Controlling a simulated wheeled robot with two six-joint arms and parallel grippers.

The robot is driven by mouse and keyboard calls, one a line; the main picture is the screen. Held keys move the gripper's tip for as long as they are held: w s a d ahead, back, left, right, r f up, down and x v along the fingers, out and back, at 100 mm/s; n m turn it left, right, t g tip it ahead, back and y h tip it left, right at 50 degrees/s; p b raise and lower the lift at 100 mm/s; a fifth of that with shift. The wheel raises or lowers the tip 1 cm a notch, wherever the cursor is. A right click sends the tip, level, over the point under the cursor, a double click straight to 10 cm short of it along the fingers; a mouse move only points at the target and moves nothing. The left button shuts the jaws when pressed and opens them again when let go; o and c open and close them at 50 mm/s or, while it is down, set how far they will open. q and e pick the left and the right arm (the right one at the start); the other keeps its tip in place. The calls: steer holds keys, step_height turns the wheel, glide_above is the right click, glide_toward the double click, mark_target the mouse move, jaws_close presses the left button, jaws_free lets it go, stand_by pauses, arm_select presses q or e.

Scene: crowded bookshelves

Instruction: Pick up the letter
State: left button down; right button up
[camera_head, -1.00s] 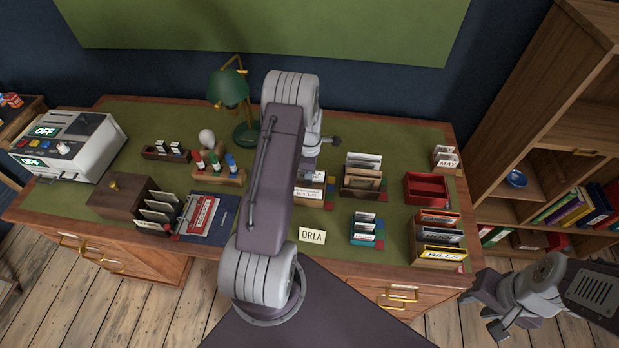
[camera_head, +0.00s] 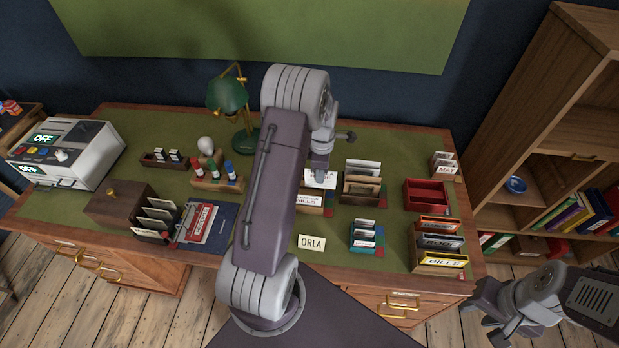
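A white letter (camera_head: 327,181) with dark marks shows at the middle of the desk, just above a wooden holder (camera_head: 310,201) with a lettered white front label. My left gripper (camera_head: 320,174) points down at the letter's upper edge and appears shut on it. My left arm hides part of the letter's left side and the holder's left side. My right gripper (camera_head: 483,321) is at the lower right, off the desk's front right corner, with its fingers apart and nothing between them.
A wooden file rack (camera_head: 361,184) stands right of the letter, with a red tray (camera_head: 426,194) beyond. An ORLA card (camera_head: 312,242), a small card rack (camera_head: 363,237) and a BILLS rack (camera_head: 440,262) are nearer the front. A green lamp (camera_head: 228,95) stands behind left.

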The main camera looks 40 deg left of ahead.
arm_select(q)
steer(key=d+r, duration=0.4)
steer(key=d, duration=0.3)
steer(key=shift+w+d+r, duration=0.15)
steer(key=shift+w+r, duration=0.05)
